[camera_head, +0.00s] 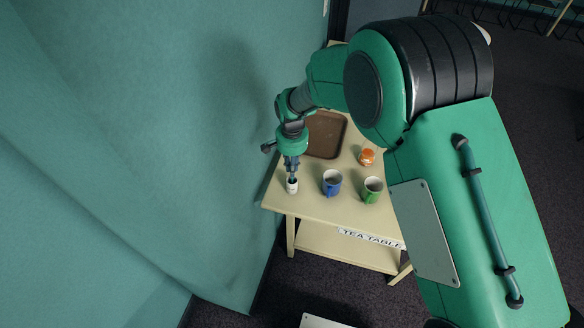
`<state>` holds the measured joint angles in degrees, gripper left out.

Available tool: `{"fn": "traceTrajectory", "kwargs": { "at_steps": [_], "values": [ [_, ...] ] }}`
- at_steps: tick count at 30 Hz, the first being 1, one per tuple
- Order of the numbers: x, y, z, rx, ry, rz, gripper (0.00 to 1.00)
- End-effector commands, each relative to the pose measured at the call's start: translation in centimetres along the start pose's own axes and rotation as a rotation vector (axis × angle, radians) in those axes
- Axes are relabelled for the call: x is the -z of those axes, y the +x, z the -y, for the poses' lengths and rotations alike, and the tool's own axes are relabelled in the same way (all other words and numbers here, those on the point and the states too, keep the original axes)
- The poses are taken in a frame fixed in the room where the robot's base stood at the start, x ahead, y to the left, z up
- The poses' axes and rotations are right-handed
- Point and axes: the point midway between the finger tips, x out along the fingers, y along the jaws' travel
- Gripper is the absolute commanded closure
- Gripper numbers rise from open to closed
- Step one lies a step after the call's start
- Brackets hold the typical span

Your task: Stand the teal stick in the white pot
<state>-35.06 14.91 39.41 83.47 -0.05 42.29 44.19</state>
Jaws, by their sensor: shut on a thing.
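My gripper (291,169) points down at the front left corner of the tea table. It is shut on the teal stick (292,178), of which only a small, dark piece shows below the fingers. The white pot (292,187) stands upright on the table directly below my gripper. The lower end of the stick is at the pot's mouth in this view. I cannot tell whether it is inside the pot or just above it, or whether it touches the pot.
A blue mug (332,187) and a green mug (371,194) stand to the right of the pot on the tea table (310,202). An orange jar (367,157) and a brown tray (325,136) are farther back. A teal curtain (150,150) hangs close on the left.

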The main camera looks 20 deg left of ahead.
Motion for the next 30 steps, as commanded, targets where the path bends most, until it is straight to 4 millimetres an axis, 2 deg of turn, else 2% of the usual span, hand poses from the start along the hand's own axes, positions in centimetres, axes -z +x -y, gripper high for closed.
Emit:
{"fn": "traceTrajectory", "kwargs": {
  "at_steps": [14,15,18,30],
  "values": [
    [0.02,0.54,0.02,0.001,0.000,-0.001,0.98],
    [0.03,0.53,0.03,0.001,0.000,-0.001,0.84],
    [0.03,0.49,0.02,0.001,0.000,-0.001,0.69],
    [0.04,0.15,0.04,0.001,0.000,-0.001,0.69]
  ]
}}
